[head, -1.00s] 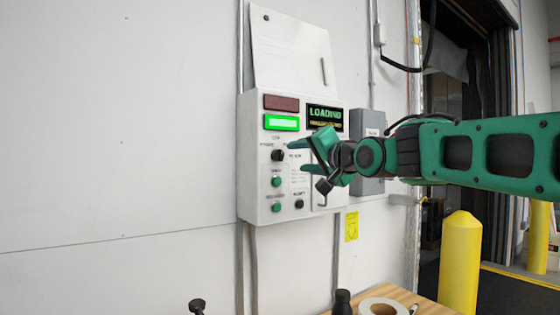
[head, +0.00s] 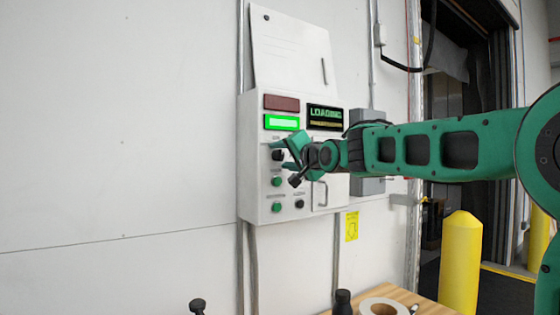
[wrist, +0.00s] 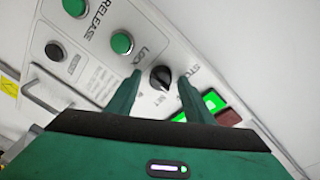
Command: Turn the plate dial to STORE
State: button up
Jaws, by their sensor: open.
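The plate dial is a black round knob with a pale pointer mark, on the white control box (head: 262,215). In the wrist view the dial (wrist: 160,79) sits between my two fingertips, with a gap on each side. Partly cut-off lettering beginning "STO" is printed beside it. In the head view the dial (head: 278,155) shows at the fingertips of my gripper (head: 276,154). My gripper is open around the dial and also shows in the wrist view (wrist: 159,82). The dial's exact setting is too small to read.
Below the dial are green LOCK (wrist: 122,43) and RELEASE (wrist: 75,6) buttons and a black button (wrist: 55,51). A display (head: 325,117) reads LOADING, and a green lamp (head: 282,122) is lit under a dark red one. A handle (head: 320,194) sticks out at right.

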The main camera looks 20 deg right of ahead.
jog(key=c, duration=1)
jog(key=shift+a, duration=0.4)
jog(key=shift+d, duration=0.35)
